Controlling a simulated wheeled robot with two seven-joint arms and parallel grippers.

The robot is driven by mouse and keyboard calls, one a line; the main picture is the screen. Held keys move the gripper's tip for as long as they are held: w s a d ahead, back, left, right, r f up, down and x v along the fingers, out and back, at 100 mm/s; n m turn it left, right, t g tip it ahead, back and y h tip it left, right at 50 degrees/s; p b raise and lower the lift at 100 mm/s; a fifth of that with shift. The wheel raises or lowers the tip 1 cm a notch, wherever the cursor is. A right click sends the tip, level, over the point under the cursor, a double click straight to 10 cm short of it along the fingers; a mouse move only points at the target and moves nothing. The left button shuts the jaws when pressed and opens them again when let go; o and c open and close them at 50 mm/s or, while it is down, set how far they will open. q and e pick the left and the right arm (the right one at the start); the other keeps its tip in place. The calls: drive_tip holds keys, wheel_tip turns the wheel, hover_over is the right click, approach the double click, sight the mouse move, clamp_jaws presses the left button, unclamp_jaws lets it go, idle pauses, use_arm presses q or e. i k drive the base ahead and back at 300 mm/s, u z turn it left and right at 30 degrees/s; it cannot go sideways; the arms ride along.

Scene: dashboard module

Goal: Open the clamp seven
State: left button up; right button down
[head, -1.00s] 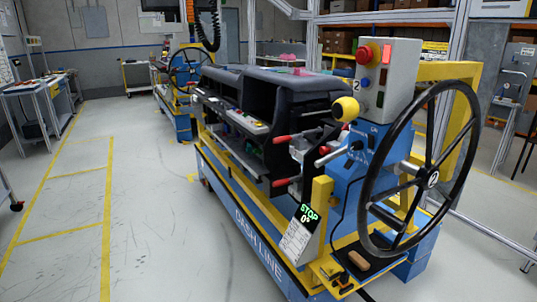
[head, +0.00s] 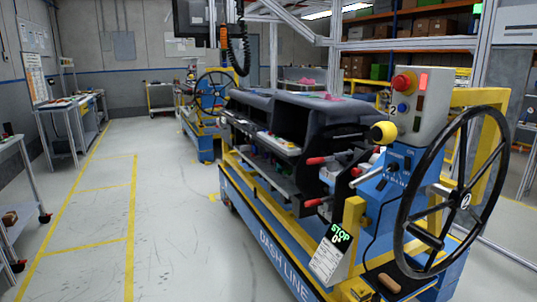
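The dark dashboard module (head: 335,110) sits on the blue and yellow cart (head: 250,214) marked DASH LINE. Two red-handled levers, which look like clamp handles, stick out at its near end: an upper one (head: 316,161) and a lower one (head: 314,203). Both point left. No number seven is readable on them, so I cannot tell which clamp is clamp seven. Other clamps may be hidden behind the module. Neither of my grippers is in view.
A large black handwheel (head: 402,218), a yellow ball knob (head: 383,132) and a grey control box (head: 425,105) with a red button stand at the cart's near end. The floor left of the cart (head: 185,230) is clear.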

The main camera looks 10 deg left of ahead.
sight(313, 161)
drive_tip(key=u, duration=0.15)
drive_tip(key=i, duration=1.05)
drive_tip(key=z, duration=0.3)
